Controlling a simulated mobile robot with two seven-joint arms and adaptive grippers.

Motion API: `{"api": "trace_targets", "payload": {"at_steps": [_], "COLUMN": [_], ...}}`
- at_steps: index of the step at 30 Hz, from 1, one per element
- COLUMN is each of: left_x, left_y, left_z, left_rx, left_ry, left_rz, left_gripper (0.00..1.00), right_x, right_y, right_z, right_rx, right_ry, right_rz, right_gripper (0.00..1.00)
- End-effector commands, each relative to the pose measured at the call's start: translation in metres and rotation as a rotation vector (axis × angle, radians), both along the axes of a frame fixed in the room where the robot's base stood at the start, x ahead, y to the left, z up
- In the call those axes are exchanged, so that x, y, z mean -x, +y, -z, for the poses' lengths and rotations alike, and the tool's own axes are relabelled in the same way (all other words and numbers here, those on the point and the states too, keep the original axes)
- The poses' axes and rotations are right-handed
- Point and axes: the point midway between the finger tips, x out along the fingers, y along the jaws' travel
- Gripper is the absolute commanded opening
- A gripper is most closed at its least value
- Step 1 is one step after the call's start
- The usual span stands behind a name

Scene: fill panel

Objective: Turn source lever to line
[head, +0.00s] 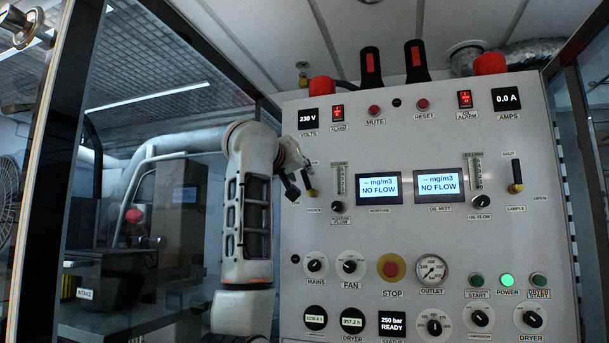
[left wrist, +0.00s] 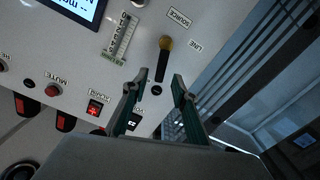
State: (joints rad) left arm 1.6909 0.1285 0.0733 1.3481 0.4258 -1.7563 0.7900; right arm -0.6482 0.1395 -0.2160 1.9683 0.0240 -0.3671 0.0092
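The source lever (head: 309,184) is a short black handle with a brass-coloured end at the panel's upper left. Contact cannot be told. My right gripper is not in view.
The panel (head: 290,125) carries a screen (head: 378,188), a flow gauge (head: 339,178) and a knob (head: 337,206) just right of the lever. A similar sample lever (head: 516,175) is at the far right. A glass wall with a dark post (head: 45,170) stands left.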

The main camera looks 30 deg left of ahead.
Motion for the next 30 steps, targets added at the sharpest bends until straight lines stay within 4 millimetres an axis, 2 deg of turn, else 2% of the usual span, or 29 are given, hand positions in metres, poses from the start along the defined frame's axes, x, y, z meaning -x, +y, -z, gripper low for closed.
{"api": "trace_targets", "payload": {"at_steps": [5, 9, 13, 20, 21, 24, 30], "left_x": [-0.027, -0.042, -0.048, -0.049, -0.049, -0.049, -0.048], "left_y": [0.008, 0.011, 0.013, 0.012, 0.012, 0.012, 0.012], "left_z": [-0.002, -0.002, -0.001, 0.0, 0.0, 0.0, 0.0], "left_rx": [0.001, 0.001, 0.003, 0.004, 0.004, 0.004, 0.005], "left_ry": [0.003, 0.001, 0.0, -0.002, -0.002, -0.002, -0.002], "left_rz": [-0.003, -0.002, -0.002, -0.001, -0.001, -0.001, -0.001], "left_gripper": [0.28, 0.28, 0.28, 0.28, 0.25, 0.0, 0.0], "right_x": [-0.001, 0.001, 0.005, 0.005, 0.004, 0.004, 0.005], "right_y": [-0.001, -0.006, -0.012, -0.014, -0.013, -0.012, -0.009], "right_z": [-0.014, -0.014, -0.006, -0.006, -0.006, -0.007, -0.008], "right_rx": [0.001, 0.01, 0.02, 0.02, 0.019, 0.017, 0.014], "right_ry": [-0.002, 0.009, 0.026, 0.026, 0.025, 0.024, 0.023], "right_rz": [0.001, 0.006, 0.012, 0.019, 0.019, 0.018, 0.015], "right_gripper": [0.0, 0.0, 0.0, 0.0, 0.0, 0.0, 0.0]}}
